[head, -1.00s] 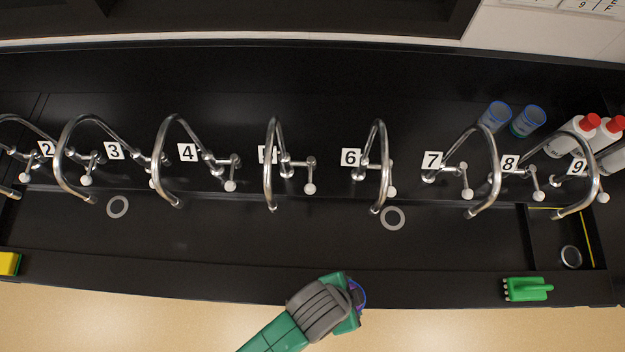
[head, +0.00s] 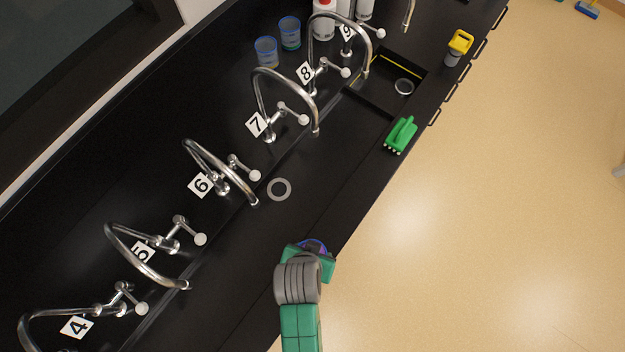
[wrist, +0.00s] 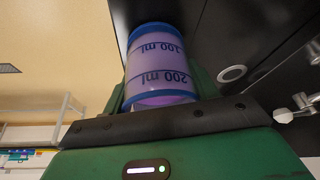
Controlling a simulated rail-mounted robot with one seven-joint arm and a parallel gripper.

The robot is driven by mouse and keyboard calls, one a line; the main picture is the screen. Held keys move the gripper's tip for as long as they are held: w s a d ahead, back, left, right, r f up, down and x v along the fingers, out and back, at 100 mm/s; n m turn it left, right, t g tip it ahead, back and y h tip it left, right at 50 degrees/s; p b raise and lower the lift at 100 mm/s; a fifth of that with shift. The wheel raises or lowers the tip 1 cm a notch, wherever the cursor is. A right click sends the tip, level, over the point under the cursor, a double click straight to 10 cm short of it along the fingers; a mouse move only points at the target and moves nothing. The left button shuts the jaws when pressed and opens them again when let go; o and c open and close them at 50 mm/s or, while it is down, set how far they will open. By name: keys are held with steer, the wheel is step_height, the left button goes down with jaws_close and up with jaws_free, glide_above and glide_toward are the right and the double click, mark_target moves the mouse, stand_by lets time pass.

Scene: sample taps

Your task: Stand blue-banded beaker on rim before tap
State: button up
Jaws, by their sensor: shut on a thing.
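My gripper (head: 310,250) is shut on a beaker (wrist: 160,58) with blue bands, a purple tint and 100 ml and 200 ml marks. In the wrist view it sits between the green fingers. In the head view only a small blue and purple part (head: 314,245) shows past the gripper, above the bench's front edge. Tap 6 (head: 222,172) arches over the trough behind it, with tap 7 (head: 290,100) to its upper right and tap 5 (head: 150,255) to its lower left. A flat grey ring (head: 269,189) lies near the spout of tap 6.
A yellow-topped item (head: 459,45) is farther along. The trough around the ring looks clear.

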steer(key=o, duration=1.2)
steer(key=shift+f, duration=0.1)
steer(key=p+v, duration=0.1)
steer(key=v, duration=1.1)
steer(key=shift+p, duration=0.3)
